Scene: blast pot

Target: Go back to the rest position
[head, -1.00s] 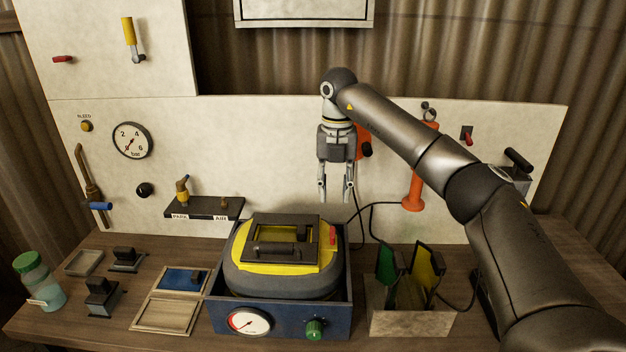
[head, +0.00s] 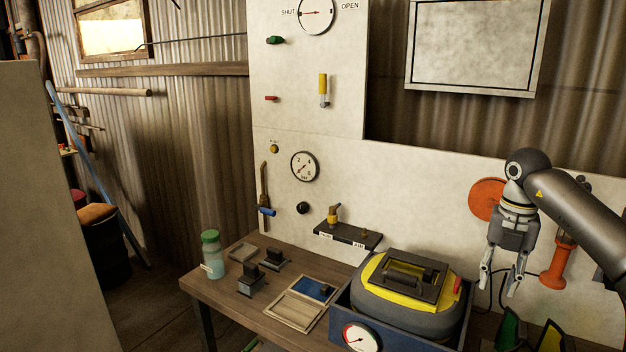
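My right gripper (head: 501,281) hangs pointing down in front of the white back panel, above and to the right of the yellow-and-grey lidded pot. Its fingers are apart with nothing between them. My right arm comes in from the right edge. The pot (head: 410,289) sits in a blue box (head: 346,309) with a dial on its front; a dark handle frame lies on its lid. The gripper is clear of the pot. My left gripper is out of view.
The wooden bench (head: 225,292) holds a green-capped jar (head: 211,254), small dark blocks and a shallow two-part tray (head: 296,309). An orange handle (head: 559,262) hangs behind my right arm. A pale wall (head: 40,220) stands at the left. Open floor lies between it and the bench.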

